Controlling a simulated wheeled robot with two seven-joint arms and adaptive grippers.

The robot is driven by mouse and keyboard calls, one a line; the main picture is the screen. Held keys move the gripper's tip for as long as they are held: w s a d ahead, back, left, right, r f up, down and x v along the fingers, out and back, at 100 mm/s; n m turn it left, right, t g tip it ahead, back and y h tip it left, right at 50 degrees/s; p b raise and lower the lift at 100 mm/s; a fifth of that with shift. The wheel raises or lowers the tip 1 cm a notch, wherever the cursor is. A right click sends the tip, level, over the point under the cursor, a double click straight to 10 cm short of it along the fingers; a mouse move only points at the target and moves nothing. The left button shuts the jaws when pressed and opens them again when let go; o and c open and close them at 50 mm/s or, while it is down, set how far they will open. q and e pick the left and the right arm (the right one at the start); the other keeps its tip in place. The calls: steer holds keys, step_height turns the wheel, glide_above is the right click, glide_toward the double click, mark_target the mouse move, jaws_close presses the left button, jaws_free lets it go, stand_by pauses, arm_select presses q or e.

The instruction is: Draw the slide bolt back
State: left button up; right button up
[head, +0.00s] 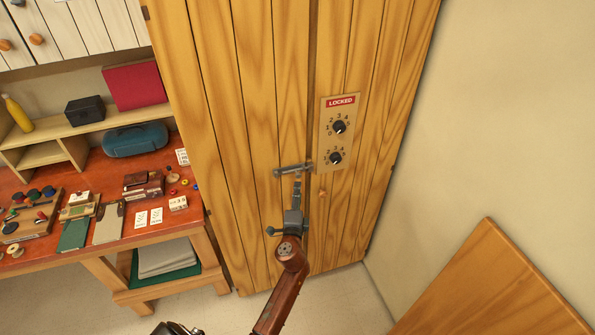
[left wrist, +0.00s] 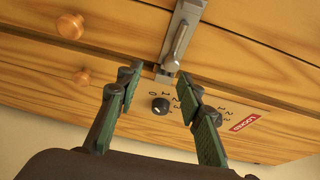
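The grey metal slide bolt (head: 291,170) lies across the wooden cabinet door, its right end close to the door seam and the dial panel. It also shows in the left wrist view (left wrist: 183,32), with its slim handle running lengthwise. My left gripper (head: 297,184) is just below the bolt in the head view. In the left wrist view its two green-padded fingers (left wrist: 159,80) are spread apart with nothing between them, and the bolt's end is just beyond the tips. Whether a finger touches the bolt I cannot tell. My right gripper is not seen.
The dial panel (head: 337,133), with two black dials and a red LOCKED label, is right of the bolt. A small wooden knob (head: 322,193) sits below it. A cluttered workbench (head: 150,232) stands left; a wooden panel (head: 492,290) is at lower right.

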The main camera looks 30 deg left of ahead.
mark_target(298, 177)
arm_select(q)
steer(key=w+a, duration=0.1)
steer(key=w, duration=0.1)
steer(key=w+a+r, duration=0.1)
steer(key=w, duration=0.1)
steer(key=w+a, duration=0.1)
steer(key=w, duration=0.2)
steer(key=shift+a+r, duration=0.35)
jaws_close()
stand_by(0.5)
